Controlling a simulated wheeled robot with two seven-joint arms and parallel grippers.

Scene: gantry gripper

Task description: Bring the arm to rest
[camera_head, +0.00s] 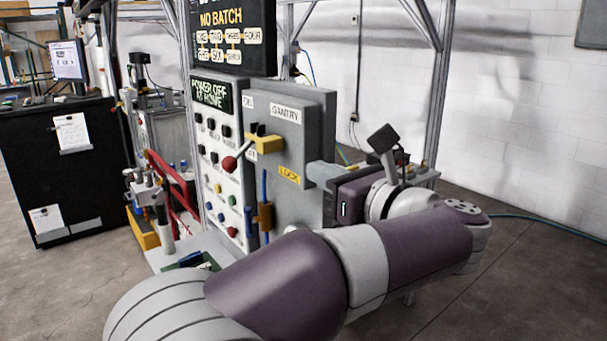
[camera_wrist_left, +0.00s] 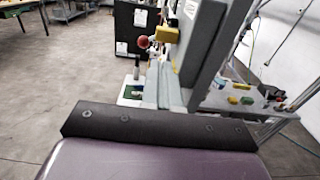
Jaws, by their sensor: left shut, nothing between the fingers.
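My left arm (camera_head: 345,265) reaches in from the bottom of the head view and bends back at the elbow. Its gripper (camera_head: 318,172) points left, close to the grey box labelled GANTRY (camera_head: 300,145); I cannot tell whether it touches. In the left wrist view the grey fingers of the gripper (camera_wrist_left: 164,82) are together with nothing between them, beside the box (camera_wrist_left: 207,40). A lever with a red ball (camera_head: 229,164) and a yellow bracket (camera_head: 266,144) stand at the box's front. My right gripper is not in view.
A button panel (camera_head: 215,155) stands left of the box, under a black screen reading NO BATCH (camera_head: 228,35). A black cabinet (camera_head: 65,165) is at the left. Metal frame posts (camera_head: 440,80) rise behind the arm. The floor at the right (camera_head: 530,265) is clear except for a hose.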

